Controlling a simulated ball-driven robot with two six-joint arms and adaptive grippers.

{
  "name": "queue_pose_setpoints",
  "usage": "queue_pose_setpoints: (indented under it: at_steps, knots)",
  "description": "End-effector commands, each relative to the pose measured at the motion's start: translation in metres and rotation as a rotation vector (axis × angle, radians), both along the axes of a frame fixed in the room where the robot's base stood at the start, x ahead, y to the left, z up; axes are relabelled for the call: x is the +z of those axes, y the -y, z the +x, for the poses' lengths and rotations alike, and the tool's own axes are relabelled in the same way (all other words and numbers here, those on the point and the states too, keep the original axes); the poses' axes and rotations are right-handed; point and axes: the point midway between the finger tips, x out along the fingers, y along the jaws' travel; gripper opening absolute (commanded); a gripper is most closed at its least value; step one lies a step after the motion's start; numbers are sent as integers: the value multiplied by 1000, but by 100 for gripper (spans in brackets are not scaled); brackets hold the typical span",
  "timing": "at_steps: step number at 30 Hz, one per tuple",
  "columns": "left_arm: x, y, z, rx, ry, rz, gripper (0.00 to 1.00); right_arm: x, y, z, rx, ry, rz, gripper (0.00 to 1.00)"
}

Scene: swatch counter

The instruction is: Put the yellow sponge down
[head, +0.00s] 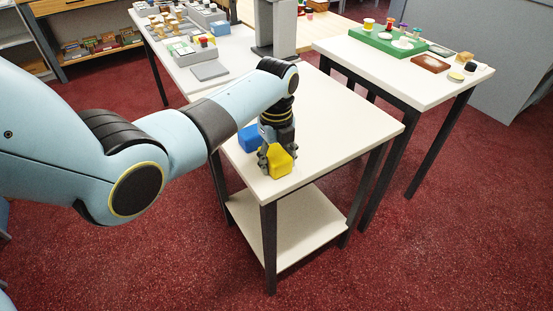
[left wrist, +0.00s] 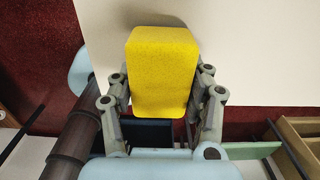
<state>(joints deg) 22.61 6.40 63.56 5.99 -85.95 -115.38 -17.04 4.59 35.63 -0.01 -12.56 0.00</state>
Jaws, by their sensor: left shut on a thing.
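The yellow sponge (head: 281,162) is between the fingers of my left gripper (head: 276,156), low over the front part of the near white table (head: 335,125). I cannot tell whether its underside touches the tabletop. In the left wrist view the sponge (left wrist: 162,70) fills the space between the two grey fingers of the gripper (left wrist: 162,98), which are shut on its sides. The white tabletop (left wrist: 255,45) shows behind it. My right gripper is not in view.
A blue block (head: 248,138) is on the near table, just left of my gripper. The tabletop to the right is clear. Another table (head: 400,75) at the right holds a green board (head: 375,42) and small items. A grey slab (head: 209,70) lies on the table behind.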

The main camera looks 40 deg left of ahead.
Motion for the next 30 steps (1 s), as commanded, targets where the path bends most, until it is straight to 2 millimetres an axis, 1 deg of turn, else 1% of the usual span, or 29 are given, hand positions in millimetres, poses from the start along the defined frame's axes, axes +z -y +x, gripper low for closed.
queue_pose_setpoints:
  at_steps: [6,7,12,19,22,26,30]
  knots:
    - [-3,0,0,0,0,0,24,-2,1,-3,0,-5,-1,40]
    - [-2,0,0,0,0,0,52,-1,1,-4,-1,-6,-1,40]
    - [-2,0,0,0,0,0,73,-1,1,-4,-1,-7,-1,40]
    - [-1,0,0,0,0,0,73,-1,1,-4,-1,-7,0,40]
    - [4,0,0,0,1,0,73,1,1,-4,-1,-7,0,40]
    - [23,0,1,0,4,0,73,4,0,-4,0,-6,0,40]
    - [55,0,1,1,4,0,73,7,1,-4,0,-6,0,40]
